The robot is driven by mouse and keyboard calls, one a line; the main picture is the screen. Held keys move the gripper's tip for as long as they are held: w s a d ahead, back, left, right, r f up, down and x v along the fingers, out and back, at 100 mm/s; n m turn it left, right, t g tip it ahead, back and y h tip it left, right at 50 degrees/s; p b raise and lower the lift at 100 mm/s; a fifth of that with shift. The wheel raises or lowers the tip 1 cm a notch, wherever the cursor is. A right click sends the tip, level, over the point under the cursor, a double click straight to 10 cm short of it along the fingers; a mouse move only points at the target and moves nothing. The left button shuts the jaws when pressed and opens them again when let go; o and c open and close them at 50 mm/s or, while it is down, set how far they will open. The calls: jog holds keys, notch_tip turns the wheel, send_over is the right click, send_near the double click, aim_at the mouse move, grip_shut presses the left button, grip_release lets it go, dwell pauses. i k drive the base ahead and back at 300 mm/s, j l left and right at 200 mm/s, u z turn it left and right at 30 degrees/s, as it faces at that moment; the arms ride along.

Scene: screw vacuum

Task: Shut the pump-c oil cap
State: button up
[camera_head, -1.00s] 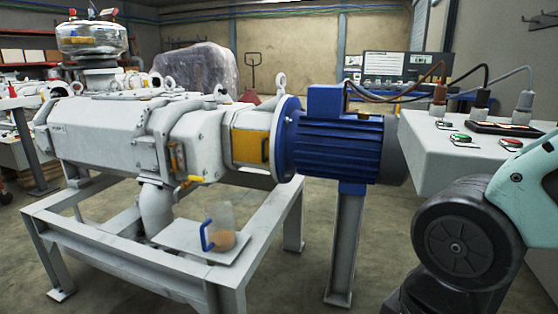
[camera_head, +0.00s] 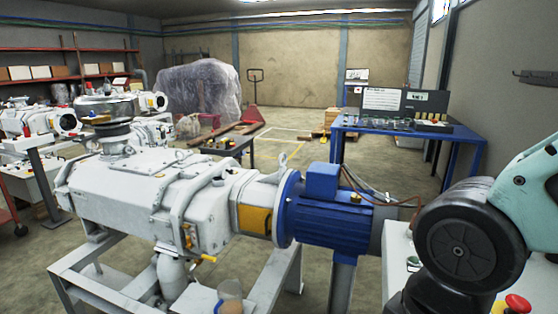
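A large white screw pump (camera_head: 140,200) with a blue motor (camera_head: 325,215) stands on a grey steel frame at the left and middle. I cannot read which pump it is. A yellow panel (camera_head: 255,219) sits between the pump body and the motor, and a small yellow lever or fitting (camera_head: 203,259) is below the body. I cannot tell which part is the oil cap, nor whether it is open. My gripper is out of view; only my arm's black and teal links show at the right.
A clear jug (camera_head: 230,293) with brown contents stands on the frame's plate at the bottom. A white control box (camera_head: 396,255) with a red button (camera_head: 517,303) is partly behind my arm. A blue workbench (camera_head: 410,133) stands behind. Open floor lies beyond the motor.

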aim_at(226, 171)
jog(key=i+j, duration=0.2)
jog(key=j, duration=0.15)
jog(key=i+j+z, duration=0.1)
jog(key=j, duration=0.3)
jog(key=i+j, duration=0.45)
jog(key=j, duration=0.3)
jog(key=i+j+z, duration=0.1)
jog(key=j, duration=0.25)
jog(key=i+j, duration=0.25)
jog(key=j, duration=0.15)
jog(key=i+j, duration=0.15)
jog(key=j, duration=0.25)
jog(key=z, duration=0.05)
